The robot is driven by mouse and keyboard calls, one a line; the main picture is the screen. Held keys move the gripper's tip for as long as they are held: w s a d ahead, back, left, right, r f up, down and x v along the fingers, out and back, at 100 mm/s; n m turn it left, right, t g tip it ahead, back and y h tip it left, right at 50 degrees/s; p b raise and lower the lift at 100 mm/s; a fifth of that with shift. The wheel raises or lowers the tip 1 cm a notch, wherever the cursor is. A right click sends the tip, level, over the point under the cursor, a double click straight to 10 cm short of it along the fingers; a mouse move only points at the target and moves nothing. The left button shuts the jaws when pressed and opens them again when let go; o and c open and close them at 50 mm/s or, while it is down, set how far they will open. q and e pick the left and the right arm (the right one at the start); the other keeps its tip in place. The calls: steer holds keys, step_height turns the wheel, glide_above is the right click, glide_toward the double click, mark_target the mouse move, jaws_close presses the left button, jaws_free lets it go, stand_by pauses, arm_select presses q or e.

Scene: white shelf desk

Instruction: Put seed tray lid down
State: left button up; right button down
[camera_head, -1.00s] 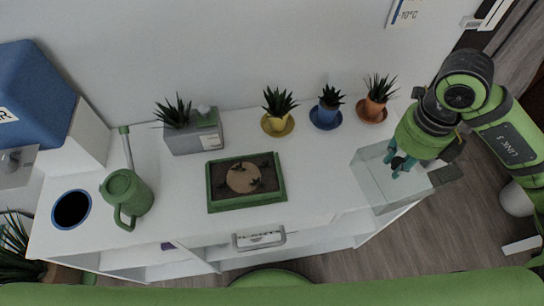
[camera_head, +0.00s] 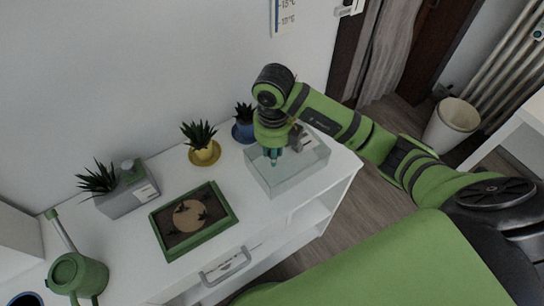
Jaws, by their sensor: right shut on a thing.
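The seed tray lid (camera_head: 284,181) is a clear, see-through box over the right end of the white desk. My right gripper (camera_head: 273,158) reaches down from above and is shut on the lid near its top. I cannot tell whether the lid touches the desk. The green-rimmed seed tray (camera_head: 166,243) lies on the desk to the left of the lid, apart from it, with dark soil, a round tan patch and small plants inside. My left gripper is not in view.
A yellow pot plant (camera_head: 203,149) and a blue pot plant (camera_head: 243,122) stand along the wall. A grey planter (camera_head: 127,196) and a green watering can (camera_head: 78,274) are on the left. White desk surface is bare between tray and lid. A bin (camera_head: 453,125) stands on the floor.

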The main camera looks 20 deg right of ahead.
step_height(320, 180, down, 4)
steer(key=shift+r+p, duration=0.1)
steer(key=shift+p, duration=0.6)
steer(key=shift+f, duration=0.2)
steer(key=shift+f, duration=0.1)
steer(key=c, duration=1)
jaws_free()
steer(key=shift+c, duration=0.2)
step_height(320, 180, up, 7)
steer(key=shift+w+r+b, duration=0.15)
steer(key=shift+b, duration=1)
steer(key=shift+r+p, duration=0.3)
steer(key=shift+r, duration=2.15)
